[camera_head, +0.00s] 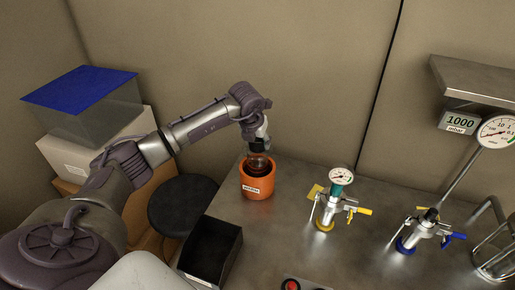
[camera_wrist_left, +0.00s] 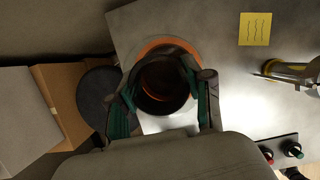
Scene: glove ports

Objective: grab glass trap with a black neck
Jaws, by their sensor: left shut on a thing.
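The glass trap (camera_head: 259,164) is small and dark in the head view, under my left gripper (camera_head: 258,147). It sits in or just above the mouth of an orange pot (camera_head: 257,184) with a white label. In the left wrist view the trap (camera_wrist_left: 164,85) shows from above as a dark round rim with a reddish inside, ringed by the orange pot rim (camera_wrist_left: 170,43). The fingers of my left gripper (camera_wrist_left: 163,90) are shut on it from both sides. My right gripper is not in view.
The pot stands on a metal table (camera_head: 291,215) near its left back corner. A black open bin (camera_head: 212,250) is in front of it. Valve assemblies with yellow (camera_head: 325,213) and blue (camera_head: 406,243) parts stand to the right. A yellow note (camera_head: 314,191) lies between.

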